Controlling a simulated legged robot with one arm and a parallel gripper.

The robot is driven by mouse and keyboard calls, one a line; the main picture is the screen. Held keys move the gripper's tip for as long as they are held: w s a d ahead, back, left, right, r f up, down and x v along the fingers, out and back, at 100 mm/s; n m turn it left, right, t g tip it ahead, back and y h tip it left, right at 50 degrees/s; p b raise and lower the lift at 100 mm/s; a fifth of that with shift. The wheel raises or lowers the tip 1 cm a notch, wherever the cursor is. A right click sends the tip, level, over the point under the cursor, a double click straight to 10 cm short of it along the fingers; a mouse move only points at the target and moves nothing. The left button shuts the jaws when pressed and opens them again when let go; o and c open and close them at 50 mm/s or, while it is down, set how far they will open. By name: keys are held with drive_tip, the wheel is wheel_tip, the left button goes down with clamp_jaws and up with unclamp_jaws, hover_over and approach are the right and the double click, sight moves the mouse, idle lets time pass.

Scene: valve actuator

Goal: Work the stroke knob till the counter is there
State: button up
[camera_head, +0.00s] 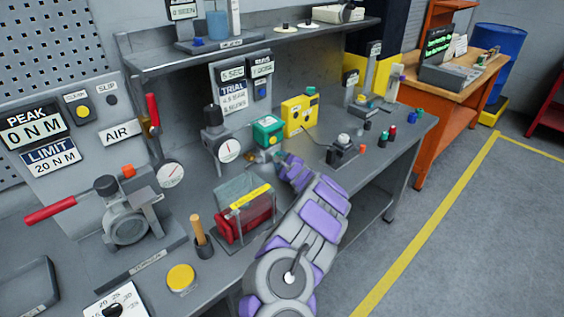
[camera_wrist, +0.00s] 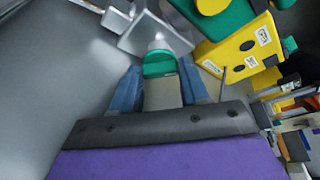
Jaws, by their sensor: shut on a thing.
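My gripper (camera_head: 280,158) reaches over the bench close to the green box (camera_head: 267,130). In the wrist view its bluish fingers (camera_wrist: 160,85) are shut on a small green-topped piece with a pale body (camera_wrist: 158,66). I take this piece for the stroke knob, but cannot be sure. It lies just in front of a pale metal plate (camera_wrist: 133,38). Which display is the counter, I cannot tell.
A red unit with a clear cover (camera_head: 243,213) stands left of my arm. A gauge stand (camera_head: 222,145) is left of the green box. A black device with an orange part (camera_head: 343,154) and small coloured pieces (camera_head: 392,131) are to the right.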

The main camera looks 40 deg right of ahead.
drive_tip(key=shift+a, duration=0.15)
idle(0.4)
drive_tip(key=o, duration=1.1)
drive_tip(key=shift+f, duration=0.1)
drive_tip(key=shift+c, duration=0.2)
